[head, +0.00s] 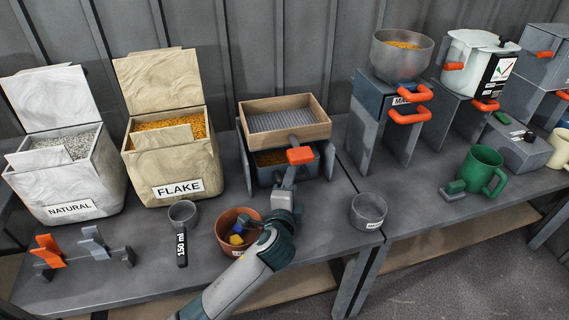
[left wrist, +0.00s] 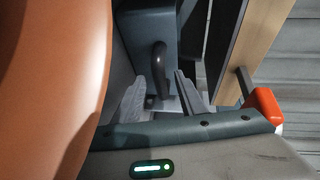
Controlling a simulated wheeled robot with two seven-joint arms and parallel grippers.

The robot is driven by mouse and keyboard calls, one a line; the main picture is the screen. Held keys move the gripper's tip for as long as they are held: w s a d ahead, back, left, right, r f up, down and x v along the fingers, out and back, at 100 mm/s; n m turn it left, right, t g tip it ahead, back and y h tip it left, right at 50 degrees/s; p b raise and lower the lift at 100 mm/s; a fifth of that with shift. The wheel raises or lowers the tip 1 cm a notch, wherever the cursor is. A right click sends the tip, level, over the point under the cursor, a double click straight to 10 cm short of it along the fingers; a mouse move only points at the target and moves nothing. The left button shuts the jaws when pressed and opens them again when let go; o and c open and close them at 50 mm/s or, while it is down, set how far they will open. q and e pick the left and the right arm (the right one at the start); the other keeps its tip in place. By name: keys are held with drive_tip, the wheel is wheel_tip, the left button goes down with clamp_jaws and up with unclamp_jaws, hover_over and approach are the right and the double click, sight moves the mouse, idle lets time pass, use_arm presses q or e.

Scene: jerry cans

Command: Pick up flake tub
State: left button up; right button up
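A dark blue-grey tub (head: 268,175) with orange flakes inside sits under a wooden sieve on the bench. It carries no label that I can read, and I take it as the flake tub. Its front is partly hidden by my left gripper (head: 290,174). In the left wrist view the tub's wall (left wrist: 150,25) is close ahead, with a dark curved handle (left wrist: 160,65). My left gripper (left wrist: 168,98) is open, with its fingers either side of the handle's lower end; contact is unclear. My right gripper is not in view.
The wooden sieve (head: 313,131), with an orange handle (head: 300,156), sits above the tub. A terracotta bowl (head: 225,235) stands beside my left arm. A FLAKE bin (head: 180,170), a 150 ml scoop (head: 182,213) and a small grey cup (head: 368,213) are nearby.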

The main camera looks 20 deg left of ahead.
use_arm(q)
clamp_jaws()
drive_tip(key=shift+r, duration=0.15)
